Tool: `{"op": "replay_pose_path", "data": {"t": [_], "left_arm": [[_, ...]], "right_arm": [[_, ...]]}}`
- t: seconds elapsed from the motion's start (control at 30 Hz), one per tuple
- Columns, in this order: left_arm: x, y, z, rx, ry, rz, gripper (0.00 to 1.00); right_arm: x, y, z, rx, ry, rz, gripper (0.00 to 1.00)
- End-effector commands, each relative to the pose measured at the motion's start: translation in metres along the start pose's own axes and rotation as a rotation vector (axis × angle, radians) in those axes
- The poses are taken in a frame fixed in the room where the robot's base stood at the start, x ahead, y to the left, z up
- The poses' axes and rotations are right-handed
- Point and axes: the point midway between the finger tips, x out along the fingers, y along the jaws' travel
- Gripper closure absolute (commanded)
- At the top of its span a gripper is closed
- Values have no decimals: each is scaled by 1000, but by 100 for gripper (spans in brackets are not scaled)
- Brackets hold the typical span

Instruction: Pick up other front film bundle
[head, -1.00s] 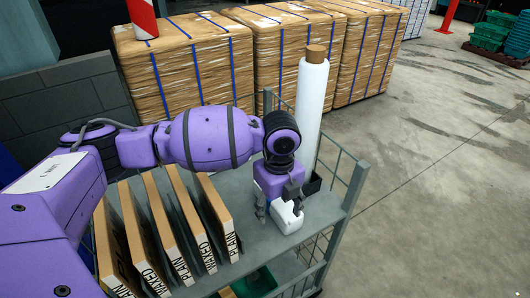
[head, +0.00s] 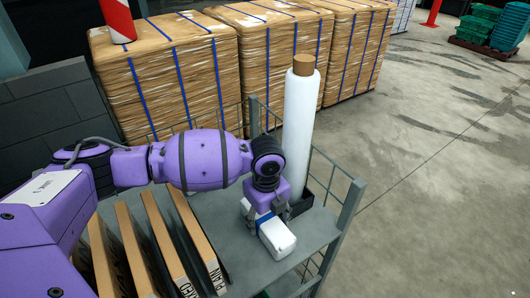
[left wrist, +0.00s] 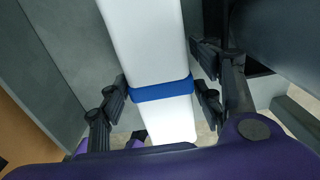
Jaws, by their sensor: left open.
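The film bundle is a long white block (head: 279,240) with a blue band (head: 262,219), lying on the grey shelf of a cart. My left gripper (head: 262,217) is over the bundle, pointing down. In the left wrist view, the white bundle (left wrist: 145,40) and its blue band (left wrist: 163,91) run between the open fingers (left wrist: 163,98). Whether the right finger touches the bundle is hard to tell. My right gripper is not in view.
A tall white film roll (head: 299,125) with a brown core stands in a dark holder just behind the bundle. Several upright cartons (head: 180,235) stand on the cart left of it. The cart's wire side (head: 340,200) rises at the right. Wrapped pallets (head: 185,75) stand behind.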

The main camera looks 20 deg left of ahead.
Motion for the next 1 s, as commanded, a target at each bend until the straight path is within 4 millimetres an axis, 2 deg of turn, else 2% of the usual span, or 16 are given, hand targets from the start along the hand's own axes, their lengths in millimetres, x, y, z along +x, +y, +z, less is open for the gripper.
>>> {"op": "replay_pose_path", "data": {"t": [0.1, 0.27, 0.57, 0.83, 1.0], "left_arm": [[9, -1, 0, 1, -1, -1, 40], [9, -1, 0, 1, -1, -2, 40], [8, -1, 0, 1, -1, -2, 78], [5, -1, 0, 1, -2, -3, 78], [-19, -2, 1, 1, -3, -5, 78]], "right_arm": [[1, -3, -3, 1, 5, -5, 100], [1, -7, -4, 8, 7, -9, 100], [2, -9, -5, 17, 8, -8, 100], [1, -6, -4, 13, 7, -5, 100], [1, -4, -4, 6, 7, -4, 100]]}}
